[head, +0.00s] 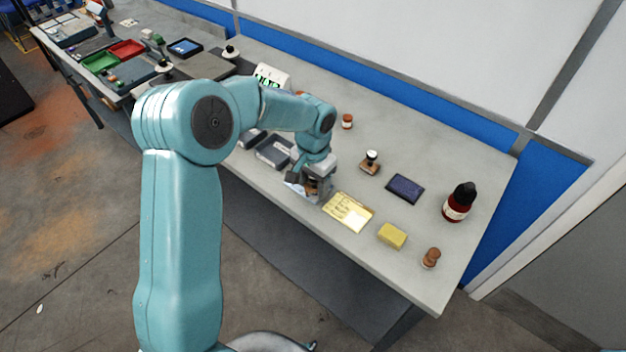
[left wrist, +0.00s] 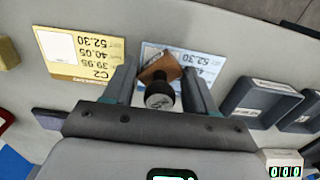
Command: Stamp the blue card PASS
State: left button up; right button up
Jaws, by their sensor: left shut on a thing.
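My left gripper (head: 313,182) is shut on a stamp with a brown wooden base and a dark round knob, seen in the left wrist view (left wrist: 160,72). The stamp is over the pale blue card (left wrist: 208,64), which is partly hidden by the stamp and fingers. I cannot tell whether the stamp touches the card. In the head view only a sliver of the blue card (head: 292,187) shows. A second stamp (head: 370,163) with a wooden base stands on the bench, left of a dark blue ink pad (head: 405,188). My right gripper is not in view.
A yellow card (head: 348,211) lies right of the blue one. A yellow sponge (head: 392,236), a small brown knobbed object (head: 431,258), a dark red bottle (head: 457,205) and a small orange jar (head: 347,121) stand around. Grey trays (left wrist: 262,98) are close by. The bench's front edge is near.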

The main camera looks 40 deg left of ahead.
pick_arm(q)
jog(key=shift+r, duration=0.1)
dwell(0.4)
jog(key=shift+f+b, duration=0.5)
jog(key=shift+f, duration=0.1)
dwell(1.4)
jog(key=shift+r+p, duration=2.5)
jog(key=shift+r, duration=1.1)
